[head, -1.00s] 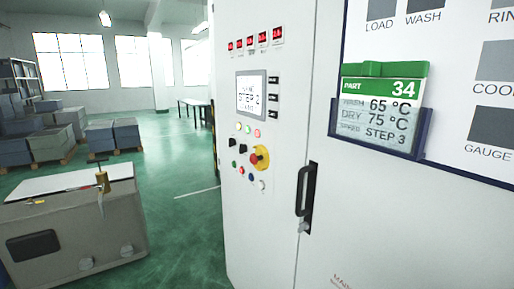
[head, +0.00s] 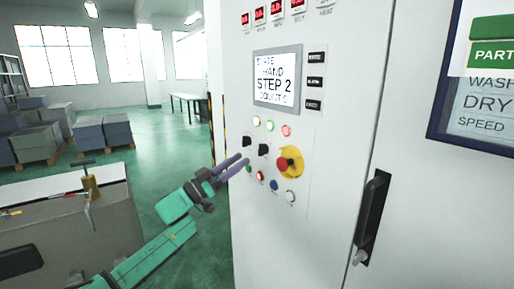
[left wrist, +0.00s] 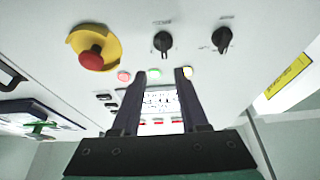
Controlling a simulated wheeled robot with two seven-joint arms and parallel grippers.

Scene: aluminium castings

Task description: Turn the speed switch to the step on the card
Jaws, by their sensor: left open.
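Two black rotary switches, a left one (head: 248,142) and a right one (head: 263,150), sit on the white cabinet's control panel. They also show in the left wrist view as one knob (left wrist: 163,42) and another (left wrist: 222,38); their labels are too small to read, so I cannot tell which is the speed switch. The screen (head: 277,76) reads "HAND", "STEP 2". The card (head: 490,85) is cut off at the right; its step number is out of frame now. My left gripper (head: 243,161) is open and empty, its fingers just below the switches; contact cannot be told.
A red emergency stop on a yellow collar (head: 290,162) is right of the switches. Coloured buttons and lamps surround them. A black door handle (head: 371,218) stands out lower right.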

